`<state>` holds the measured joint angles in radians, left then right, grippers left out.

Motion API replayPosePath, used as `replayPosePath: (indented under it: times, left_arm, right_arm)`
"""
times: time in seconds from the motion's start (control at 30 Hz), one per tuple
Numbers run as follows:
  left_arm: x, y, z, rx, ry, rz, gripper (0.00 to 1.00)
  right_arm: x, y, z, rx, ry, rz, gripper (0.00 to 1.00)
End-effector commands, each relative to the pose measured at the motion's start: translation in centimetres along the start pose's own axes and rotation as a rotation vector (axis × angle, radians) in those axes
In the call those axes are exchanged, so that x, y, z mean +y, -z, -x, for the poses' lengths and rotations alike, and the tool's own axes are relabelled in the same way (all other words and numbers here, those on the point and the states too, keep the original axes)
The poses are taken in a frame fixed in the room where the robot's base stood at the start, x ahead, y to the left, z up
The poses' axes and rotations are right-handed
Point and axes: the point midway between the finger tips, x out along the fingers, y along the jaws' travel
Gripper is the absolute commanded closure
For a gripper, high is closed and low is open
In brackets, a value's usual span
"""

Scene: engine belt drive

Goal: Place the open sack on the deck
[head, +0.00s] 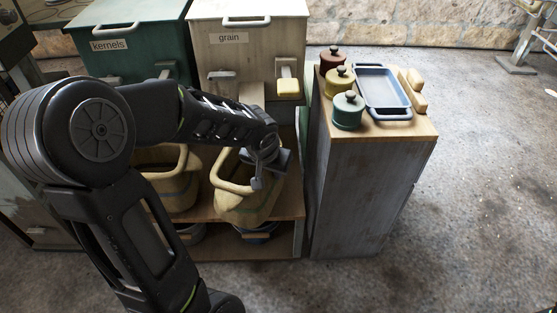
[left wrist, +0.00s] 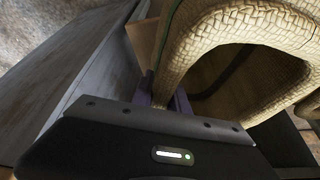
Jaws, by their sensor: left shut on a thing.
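A tan woven open sack (head: 243,205) with a thick rim or handle loop is below the grain bin, at the wooden deck (head: 291,207). It looks slightly tilted. My left gripper (head: 258,178) is shut on the sack's loop at its right side. In the left wrist view the woven loop (left wrist: 235,30) fills the upper right, with the gripper's fingers (left wrist: 165,95) closed at its lower left end. The sack's dark inside shows through the loop. I cannot tell whether its base touches the deck. My right gripper is not in view.
A second tan sack (head: 172,187) stands left on the deck, partly behind my arm. Above are a green kernels bin (head: 130,45) and a cream grain bin (head: 248,45). A grey cabinet (head: 360,190) closely bounds the right side, holding three canisters and a blue tray (head: 409,116).

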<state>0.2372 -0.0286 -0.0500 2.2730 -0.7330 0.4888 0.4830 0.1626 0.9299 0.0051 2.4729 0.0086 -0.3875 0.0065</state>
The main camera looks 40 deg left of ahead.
Motion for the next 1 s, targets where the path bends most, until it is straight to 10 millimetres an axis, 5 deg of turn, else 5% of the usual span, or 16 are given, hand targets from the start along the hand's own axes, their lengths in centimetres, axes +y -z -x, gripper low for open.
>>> replayPosePath:
  times: [0.1, 0.3, 0.63, 1.0]
  left_arm:
    - [-0.2, 3.0, -1.5, 0.001, 0.0, 0.0, 1.0]
    - [-0.4, 5.5, -2.3, 0.001, 0.0, 0.001, 1.0]
    - [-0.4, 5.7, -2.4, 0.001, 0.0, 0.0, 1.0]
    - [-0.3, 4.3, -5.7, 0.002, -0.001, 0.0, 1.0]
  right_arm:
    - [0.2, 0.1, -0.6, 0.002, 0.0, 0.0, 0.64]
    - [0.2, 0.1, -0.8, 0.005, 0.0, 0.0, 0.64]
    - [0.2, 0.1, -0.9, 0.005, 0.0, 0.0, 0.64]
    - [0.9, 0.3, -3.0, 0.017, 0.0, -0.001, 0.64]
